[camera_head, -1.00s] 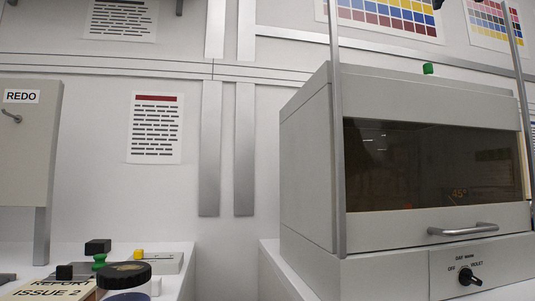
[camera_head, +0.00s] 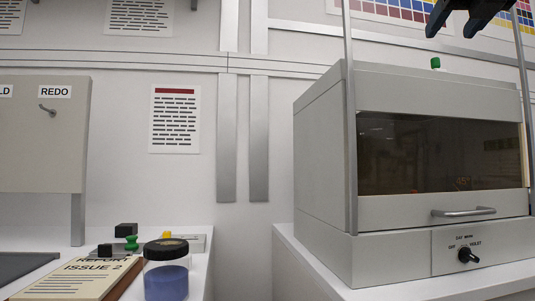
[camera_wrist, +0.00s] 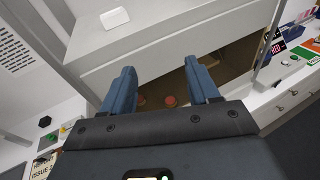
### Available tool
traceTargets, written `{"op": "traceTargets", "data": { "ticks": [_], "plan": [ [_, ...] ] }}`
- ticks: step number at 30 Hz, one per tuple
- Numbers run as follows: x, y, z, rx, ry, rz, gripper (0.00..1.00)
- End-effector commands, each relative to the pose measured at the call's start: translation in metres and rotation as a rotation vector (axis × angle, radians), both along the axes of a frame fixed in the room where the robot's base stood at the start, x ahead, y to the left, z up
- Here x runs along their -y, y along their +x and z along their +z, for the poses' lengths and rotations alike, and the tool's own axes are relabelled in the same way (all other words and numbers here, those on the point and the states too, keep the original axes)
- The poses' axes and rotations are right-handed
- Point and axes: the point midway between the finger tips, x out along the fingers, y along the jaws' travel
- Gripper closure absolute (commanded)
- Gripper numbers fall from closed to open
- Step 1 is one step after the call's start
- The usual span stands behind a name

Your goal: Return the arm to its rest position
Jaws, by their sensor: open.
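My gripper (camera_head: 455,30) shows at the top right of the head view, in front of the wall above the grey cabinet. In the wrist view my gripper (camera_wrist: 165,88) has its two blue fingers wide apart with nothing between them. Below the fingers, in the wrist view, the grey cabinet (camera_wrist: 185,35) shows with its window and small reddish round shapes behind it. The rest of my arm is out of the head view.
The grey cabinet (camera_head: 322,160) with a dark window and handle stands on the right counter. A gap separates the counters.

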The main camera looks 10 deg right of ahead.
Motion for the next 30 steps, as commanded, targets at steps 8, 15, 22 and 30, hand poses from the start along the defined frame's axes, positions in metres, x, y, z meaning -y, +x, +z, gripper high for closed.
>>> {"op": "traceTargets", "data": {
  "ticks": [8, 15, 22, 30],
  "plan": [
    [-0.032, 0.035, -0.084, -0.098, 0.165, 0.305, 0.4],
    [-0.089, 0.048, -0.167, -0.151, 0.38, 0.662, 0.4],
    [-0.147, 0.037, -0.229, -0.146, 0.617, 0.971, 0.4],
    [-0.2, 0.004, -0.282, -0.078, 0.942, 1.263, 0.4]
  ]
}}
